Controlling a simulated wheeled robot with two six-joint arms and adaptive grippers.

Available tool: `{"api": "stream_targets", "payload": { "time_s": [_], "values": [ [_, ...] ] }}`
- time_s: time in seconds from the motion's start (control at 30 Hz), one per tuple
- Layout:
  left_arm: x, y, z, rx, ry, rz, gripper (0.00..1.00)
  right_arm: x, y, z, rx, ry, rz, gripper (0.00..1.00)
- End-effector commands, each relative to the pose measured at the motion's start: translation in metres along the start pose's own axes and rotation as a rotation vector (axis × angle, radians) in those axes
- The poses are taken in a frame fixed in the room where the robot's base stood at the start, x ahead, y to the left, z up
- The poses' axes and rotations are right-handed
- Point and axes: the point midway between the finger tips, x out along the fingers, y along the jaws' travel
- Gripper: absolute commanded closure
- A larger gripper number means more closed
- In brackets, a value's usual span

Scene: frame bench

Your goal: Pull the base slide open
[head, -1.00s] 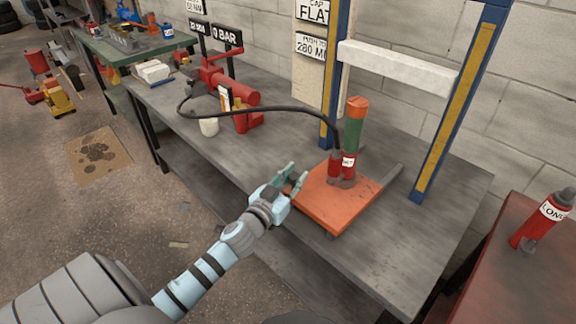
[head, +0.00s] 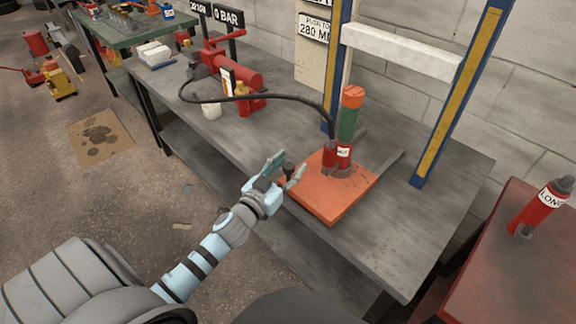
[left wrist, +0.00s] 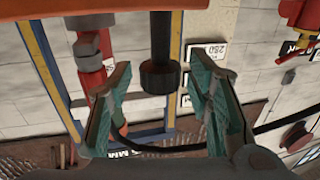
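The base slide is an orange plate (head: 340,197) on the bench under the blue frame. A red and green jack (head: 344,135) stands upright on it. A dark knob (head: 289,170) sticks out from the plate's near left edge. My left gripper (head: 286,165) is open at that edge. In the left wrist view the dark knob (left wrist: 160,76) hangs between the two spread fingers of the left gripper (left wrist: 160,92), with gaps on both sides. The orange plate (left wrist: 90,4) shows along the top there. My right gripper is not in view.
The blue and yellow posts (head: 462,90) and a white crossbeam (head: 400,50) rise behind the plate. A black hose (head: 270,98) runs from a red pump (head: 232,88) to the jack. A red bench (head: 515,265) stands at the right. The bench front is clear.

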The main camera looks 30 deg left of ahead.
Motion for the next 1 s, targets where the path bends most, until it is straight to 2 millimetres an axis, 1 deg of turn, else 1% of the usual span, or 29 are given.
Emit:
{"api": "stream_targets", "payload": {
  "time_s": [0.23,0.37,0.47,0.7,0.8,0.9,1.0],
  "values": [
    [-0.001,0.0,0.0,0.001,-0.001,0.0,0.54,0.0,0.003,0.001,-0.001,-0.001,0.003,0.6],
    [-0.012,-0.001,0.002,0.003,-0.004,-0.001,0.54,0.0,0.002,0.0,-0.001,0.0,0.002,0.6],
    [-0.029,0.0,0.001,0.005,-0.003,0.001,0.54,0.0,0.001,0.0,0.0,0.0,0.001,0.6],
    [-0.086,0.0,0.002,0.007,-0.007,0.0,0.54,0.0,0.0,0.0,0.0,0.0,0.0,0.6],
    [-0.106,0.0,0.002,0.005,-0.006,-0.001,0.54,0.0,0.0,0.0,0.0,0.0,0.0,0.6],
    [-0.117,0.0,0.001,0.002,-0.002,-0.001,0.54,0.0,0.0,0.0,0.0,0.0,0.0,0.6],
    [-0.121,0.0,0.0,0.0,0.0,0.0,0.54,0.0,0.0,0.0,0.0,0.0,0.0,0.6]
  ]
}}
